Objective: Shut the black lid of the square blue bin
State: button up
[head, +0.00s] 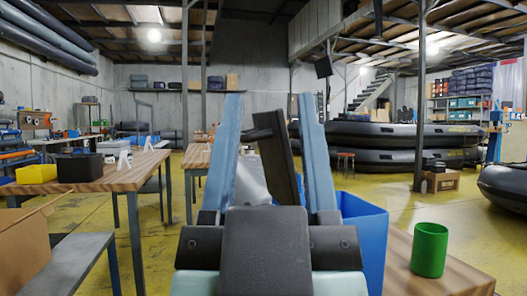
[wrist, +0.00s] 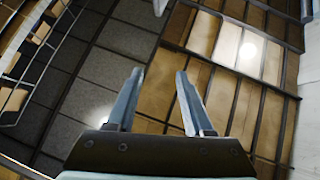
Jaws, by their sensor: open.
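The square blue bin (head: 366,238) stands just behind and to the right of my gripper in the head view, partly hidden by it. Its black lid (head: 277,150) stands raised and tilted, with a short piece jutting left near its top. My gripper (head: 270,97) points up in the foreground, and the lid shows between its two blue-grey fingers. I cannot tell for sure whether they touch, but the lid looks farther back. In the wrist view my gripper (wrist: 159,72) is open, with nothing between the fingers; bin and lid do not show there.
A green cup (head: 430,250) stands on a wooden table (head: 395,270) right of the bin. Another wooden table (head: 95,177) at left holds a black box (head: 80,167) and a yellow box (head: 36,173). Dark inflatable boats (head: 400,135) lie at the back right. The wrist view shows the ceiling.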

jog(key=w+n+p, duration=0.1)
jog(key=p, duration=0.1)
jog(key=w+n+g+h+p, duration=0.1)
jog(key=p, duration=0.2)
jog(key=w+a+n+g+p, duration=0.1)
jog(key=w+p, duration=0.1)
jog(key=shift+a+r+p, duration=0.1)
jog(key=shift+r+p, duration=0.25)
jog(key=c, duration=0.7)
jog(key=n+p, duration=0.1)
jog(key=p, duration=0.1)
jog(key=w+a+f+n+g+p, duration=0.1)
jog(key=n+p, duration=0.1)
jog(key=p, duration=0.1)
jog(key=w+a+n+g+p, duration=0.1)
jog(key=n+p, duration=0.1)
jog(key=shift+f+h+p, duration=0.3)
jog(key=shift+p, duration=0.05)
grip_shut()
jog(key=s+a+f+n+g+y+p, duration=0.2)
jog(key=s+a+f+n+g+p, duration=0.3)
jog(key=n+p, duration=1)
jog(key=w+d+r+p, duration=0.1)
jog(key=w+p, duration=0.2)
jog(key=w, duration=0.3)
jog(key=w+d+r+t+p, duration=0.1)
jog(key=w+r+p, duration=0.1)
jog(key=w, duration=0.4)
jog(key=shift+d+p, duration=0.4)
jog(key=shift+p, duration=0.1)
